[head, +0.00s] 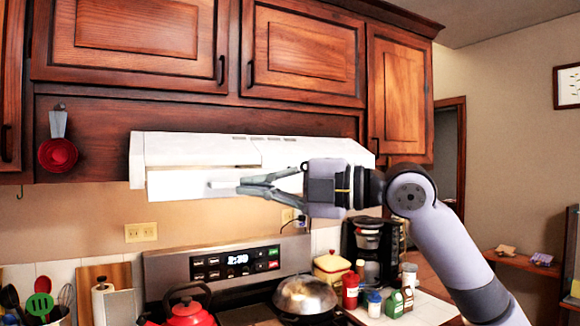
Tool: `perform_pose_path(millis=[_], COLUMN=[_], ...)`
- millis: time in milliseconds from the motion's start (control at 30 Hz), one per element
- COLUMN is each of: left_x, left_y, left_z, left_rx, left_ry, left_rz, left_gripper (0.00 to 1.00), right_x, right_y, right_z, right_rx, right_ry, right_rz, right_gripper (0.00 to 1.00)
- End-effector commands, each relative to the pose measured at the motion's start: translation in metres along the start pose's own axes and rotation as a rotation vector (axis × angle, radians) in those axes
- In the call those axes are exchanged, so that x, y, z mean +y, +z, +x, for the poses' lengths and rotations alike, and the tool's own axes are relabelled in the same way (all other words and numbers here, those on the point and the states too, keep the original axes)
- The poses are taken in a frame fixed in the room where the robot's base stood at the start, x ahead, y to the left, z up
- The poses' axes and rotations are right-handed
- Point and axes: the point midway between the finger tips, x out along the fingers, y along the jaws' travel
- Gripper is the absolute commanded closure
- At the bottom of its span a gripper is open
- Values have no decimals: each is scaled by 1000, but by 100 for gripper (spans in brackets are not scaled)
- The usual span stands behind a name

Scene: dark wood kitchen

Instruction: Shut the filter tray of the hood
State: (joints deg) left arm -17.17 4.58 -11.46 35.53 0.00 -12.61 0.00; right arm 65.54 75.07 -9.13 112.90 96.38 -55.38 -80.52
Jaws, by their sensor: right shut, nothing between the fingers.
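The white range hood (190,149) hangs under the wooden wall cabinets. A white panel, which looks like its filter tray (176,185), shows below the hood's front edge on the left, with a small light handle-like piece (222,184) on it. How far the tray stands out is hard to tell. My right gripper (241,187) comes in from the right, with its fingers shut and empty. Its tips point left, in front of the tray and close to the small piece; whether they touch is unclear. The gripper and wrist hide the right part of the hood. My left gripper is out of view.
A stove (222,266) with a red kettle (187,312) and a lidded pan (305,296) stands below. A coffee maker (372,240) and several bottles are on the right counter. The space between hood and stove is open.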

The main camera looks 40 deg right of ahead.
Motion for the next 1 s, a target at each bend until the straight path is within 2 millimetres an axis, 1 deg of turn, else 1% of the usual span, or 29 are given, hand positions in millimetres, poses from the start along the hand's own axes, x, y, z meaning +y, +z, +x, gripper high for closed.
perform_pose_path(millis=[33,100,233,400,767,867,1000], left_x=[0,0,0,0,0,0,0], left_y=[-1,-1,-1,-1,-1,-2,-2], left_z=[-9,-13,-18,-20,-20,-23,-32], left_rx=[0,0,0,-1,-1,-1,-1], left_ry=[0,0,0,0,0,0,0], left_rz=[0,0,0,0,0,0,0], left_gripper=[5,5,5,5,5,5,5], right_x=[4,3,2,0,0,1,3], right_y=[5,14,24,29,30,33,42], right_z=[8,15,24,29,30,32,43], right_rx=[1,-1,-1,-1,-1,-1,1], right_ry=[0,0,0,2,2,1,1], right_rz=[4,5,4,2,2,3,6], right_gripper=[100,100,100,100,100,100,100])
